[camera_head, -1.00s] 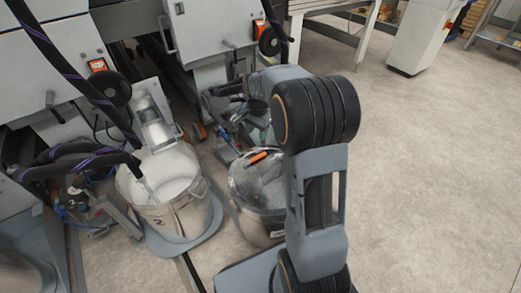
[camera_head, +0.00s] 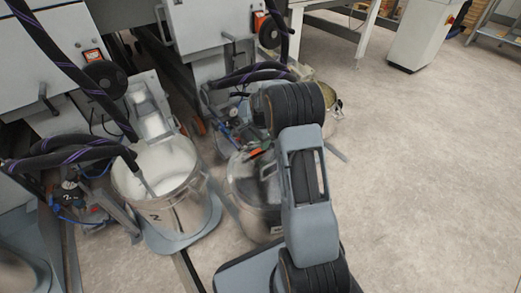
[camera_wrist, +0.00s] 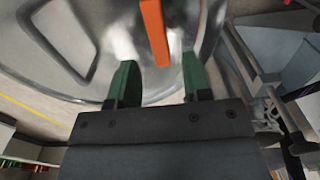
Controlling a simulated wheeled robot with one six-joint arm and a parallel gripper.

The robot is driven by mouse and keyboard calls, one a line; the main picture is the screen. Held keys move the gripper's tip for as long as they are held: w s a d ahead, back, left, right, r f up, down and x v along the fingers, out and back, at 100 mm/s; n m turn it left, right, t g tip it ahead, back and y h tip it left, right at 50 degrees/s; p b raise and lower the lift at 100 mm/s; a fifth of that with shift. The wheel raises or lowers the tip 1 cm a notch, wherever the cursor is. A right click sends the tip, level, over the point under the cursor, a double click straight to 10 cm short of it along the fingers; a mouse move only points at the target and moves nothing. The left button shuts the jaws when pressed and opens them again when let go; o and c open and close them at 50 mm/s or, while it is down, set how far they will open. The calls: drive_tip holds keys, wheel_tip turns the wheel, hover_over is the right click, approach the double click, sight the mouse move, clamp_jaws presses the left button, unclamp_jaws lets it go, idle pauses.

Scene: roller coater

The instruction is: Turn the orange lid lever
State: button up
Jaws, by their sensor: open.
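The orange lid lever (camera_wrist: 155,32) shows in the wrist view as a straight bar on the shiny metal lid (camera_wrist: 105,30). My gripper (camera_wrist: 160,82) has two green fingers spread apart, with nothing between them. The lever's near end lies just ahead of the fingers, about midway between them. I cannot tell whether the fingers touch the lid. In the head view the lidded metal drum (camera_head: 250,190) stands left of my forearm, partly covered by it. The lever cannot be made out there, and my gripper is hidden or blurred there.
An open white-lined bucket marked 2 (camera_head: 165,190) stands close left of the drum. Grey machines (camera_head: 200,30) with black hoses (camera_head: 75,150) crowd behind and left. Open floor (camera_head: 430,180) lies to the right.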

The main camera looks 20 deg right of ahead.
sight(258, 150)
drive_tip(key=shift+f+b, duration=0.4)
drive_tip(key=shift+f, duration=0.95)
drive_tip(key=shift+c, duration=0.2)
clamp_jaws()
